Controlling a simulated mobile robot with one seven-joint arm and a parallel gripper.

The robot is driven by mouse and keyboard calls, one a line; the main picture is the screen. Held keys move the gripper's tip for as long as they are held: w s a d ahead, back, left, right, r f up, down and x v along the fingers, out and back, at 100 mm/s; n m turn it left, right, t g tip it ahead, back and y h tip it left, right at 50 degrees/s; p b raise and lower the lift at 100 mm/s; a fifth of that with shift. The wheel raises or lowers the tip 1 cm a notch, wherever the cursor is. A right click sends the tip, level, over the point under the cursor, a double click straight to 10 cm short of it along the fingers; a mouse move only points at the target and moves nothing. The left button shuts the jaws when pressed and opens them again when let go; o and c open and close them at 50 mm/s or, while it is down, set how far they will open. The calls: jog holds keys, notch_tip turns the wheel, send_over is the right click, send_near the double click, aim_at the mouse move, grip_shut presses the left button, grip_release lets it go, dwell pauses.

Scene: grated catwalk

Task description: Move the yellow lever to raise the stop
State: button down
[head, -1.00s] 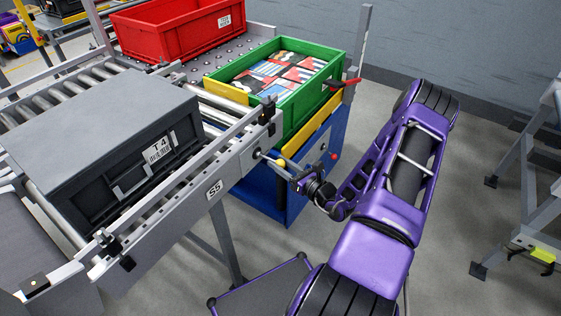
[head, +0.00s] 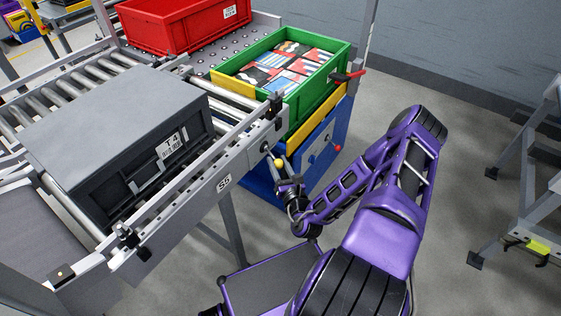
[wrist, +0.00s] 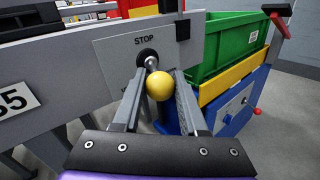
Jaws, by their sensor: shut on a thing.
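The yellow lever, a short metal rod with a yellow ball knob (head: 279,162), sticks out from the side of the grey conveyor rail. In the wrist view the knob (wrist: 159,86) sits below and slightly right of its dark round pivot, under the printed word STOP on a grey plate (wrist: 115,58). My gripper (wrist: 161,78) has a finger on each side of the knob and is shut on the lever. In the head view my gripper (head: 284,172) is at the rail's side, partly hidden by its own wrist. I cannot clearly tell the stop's height.
A grey T4 tote (head: 120,125) lies on the roller conveyor (head: 105,78). A green crate (head: 318,98) of packets stands on a blue and yellow stand (head: 322,150) close right of the lever. A red crate (head: 185,22) is behind. Grey trestles (head: 525,190) stand right; floor between is open.

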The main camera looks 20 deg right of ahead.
jog(key=shift+c, duration=2.3)
grip_release()
jog(key=s+a, duration=0.1)
jog(key=s, duration=1.6)
jog(key=shift+s+a, duration=0.2)
jog(key=shift+a, duration=0.1)
